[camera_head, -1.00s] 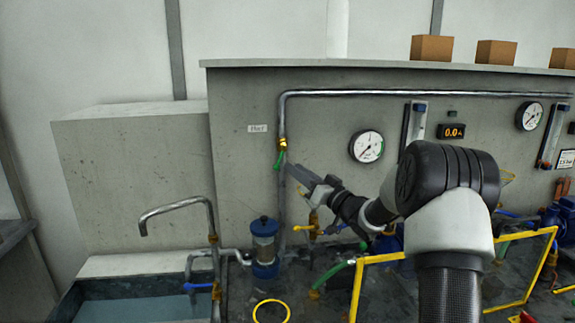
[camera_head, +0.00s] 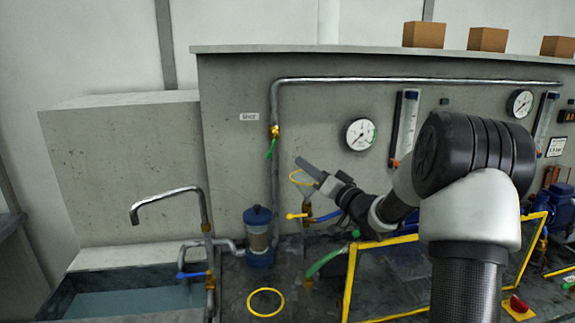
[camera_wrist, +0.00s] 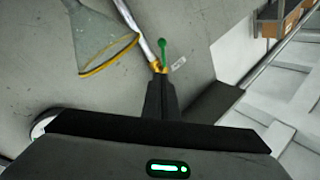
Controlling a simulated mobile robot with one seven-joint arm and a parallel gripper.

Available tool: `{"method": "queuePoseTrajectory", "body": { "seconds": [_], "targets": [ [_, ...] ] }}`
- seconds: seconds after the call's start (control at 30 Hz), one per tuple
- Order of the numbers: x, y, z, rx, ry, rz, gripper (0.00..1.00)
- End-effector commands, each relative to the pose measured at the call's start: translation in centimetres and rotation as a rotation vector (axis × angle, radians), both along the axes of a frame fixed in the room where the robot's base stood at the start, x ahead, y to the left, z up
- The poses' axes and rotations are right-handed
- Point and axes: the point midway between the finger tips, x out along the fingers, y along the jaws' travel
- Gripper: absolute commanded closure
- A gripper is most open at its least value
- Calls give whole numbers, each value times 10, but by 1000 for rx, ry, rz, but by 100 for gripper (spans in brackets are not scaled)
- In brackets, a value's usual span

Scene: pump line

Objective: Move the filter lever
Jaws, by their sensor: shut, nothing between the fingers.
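A green lever (camera_head: 270,148) sits on a brass valve on the vertical pipe, below a small label too blurred to read surely. It points down, tilted slightly left. It also shows in the wrist view (camera_wrist: 162,48), just beyond the fingertips. A yellow lever (camera_head: 296,216) sits lower, right of the blue-capped filter (camera_head: 258,237). I cannot tell which is the filter lever. My gripper (camera_head: 298,166) is shut and empty, right of the pipe and apart from the green lever. In the wrist view, its fingers (camera_wrist: 160,90) overlap the valve's base.
A yellow-rimmed see-through cone (camera_wrist: 105,55) stands left of the fingers; I cannot judge the gap. A pressure gauge (camera_head: 360,134) is on the wall behind my arm. A tap (camera_head: 165,202) and blue lever (camera_head: 190,275) are left. A yellow-framed panel (camera_head: 350,285) stands below my arm.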

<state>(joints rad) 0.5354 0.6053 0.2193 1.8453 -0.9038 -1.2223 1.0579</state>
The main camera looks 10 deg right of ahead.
Motion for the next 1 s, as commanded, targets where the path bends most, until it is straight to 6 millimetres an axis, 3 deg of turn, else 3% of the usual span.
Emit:
{"method": "queuePoseTrajectory", "body": {
  "seconds": [0.3, 0.5, 0.77, 1.0],
  "targets": [
    [-19, -2, -5, 705, 334, -35, 100],
    [-35, 1, -14, 1087, 482, -50, 100],
    [-33, 5, -17, 1240, 535, -52, 100],
    [8, 13, -16, 1239, 535, -50, 100]
  ]
}}
